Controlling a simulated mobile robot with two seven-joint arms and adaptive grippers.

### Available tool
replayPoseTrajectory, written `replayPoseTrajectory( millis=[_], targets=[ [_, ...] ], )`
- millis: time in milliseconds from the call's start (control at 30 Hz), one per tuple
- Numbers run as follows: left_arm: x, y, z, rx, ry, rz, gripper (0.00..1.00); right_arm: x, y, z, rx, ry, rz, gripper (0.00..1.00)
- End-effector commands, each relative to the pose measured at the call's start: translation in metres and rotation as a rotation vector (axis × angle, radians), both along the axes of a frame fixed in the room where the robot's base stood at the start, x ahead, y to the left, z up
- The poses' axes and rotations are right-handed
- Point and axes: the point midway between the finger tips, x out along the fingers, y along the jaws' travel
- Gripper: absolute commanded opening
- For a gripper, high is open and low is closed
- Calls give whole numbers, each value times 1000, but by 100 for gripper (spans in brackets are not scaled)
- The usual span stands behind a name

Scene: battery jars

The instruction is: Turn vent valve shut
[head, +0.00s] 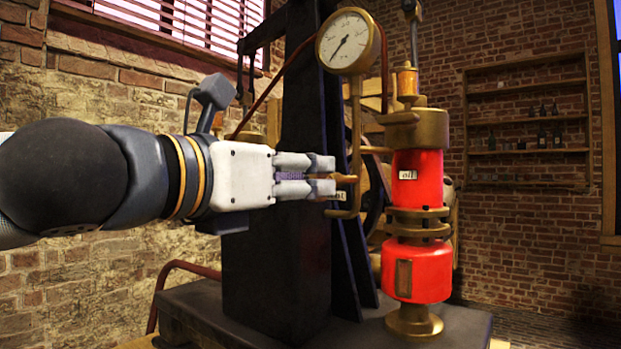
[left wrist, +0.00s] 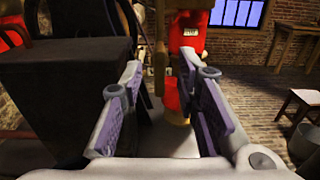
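My left gripper (head: 334,176) reaches in from the left in the head view, its fingertips at a brass pipe below the gauge. In the left wrist view its purple-padded fingers (left wrist: 165,100) stand apart, with nothing clearly held between them. A small brass piece (head: 346,179), perhaps the vent valve's handle, shows just beyond the fingertips; contact is unclear. A white label (head: 338,196) under it is partly hidden by the fingers. The red cylinder (head: 417,178) labelled "oil" stands right of the pipe and also shows in the left wrist view (left wrist: 187,35). My right gripper is not in view.
A round dial gauge (head: 348,41) sits above the fingertips. A dark upright frame (head: 275,255) stands behind and below the gripper, on a dark base (head: 465,325). In the left wrist view a stool (left wrist: 305,97) and a bucket (left wrist: 304,140) stand on the floor at right.

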Motion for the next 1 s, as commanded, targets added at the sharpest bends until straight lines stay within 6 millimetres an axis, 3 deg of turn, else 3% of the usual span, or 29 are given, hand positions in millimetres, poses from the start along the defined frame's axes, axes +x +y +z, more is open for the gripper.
replayPoseTrajectory(
  millis=[167,400,533,567,1000],
  targets=[
    [14,-10,0,1,-1,0,29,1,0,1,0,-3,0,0],
    [15,-11,0,2,-1,1,29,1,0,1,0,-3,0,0],
    [15,-11,0,2,-1,0,2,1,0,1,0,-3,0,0],
    [15,-11,0,2,-1,0,0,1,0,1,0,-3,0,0],
    [14,-11,2,44,-35,1,0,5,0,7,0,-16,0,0]
  ],
)
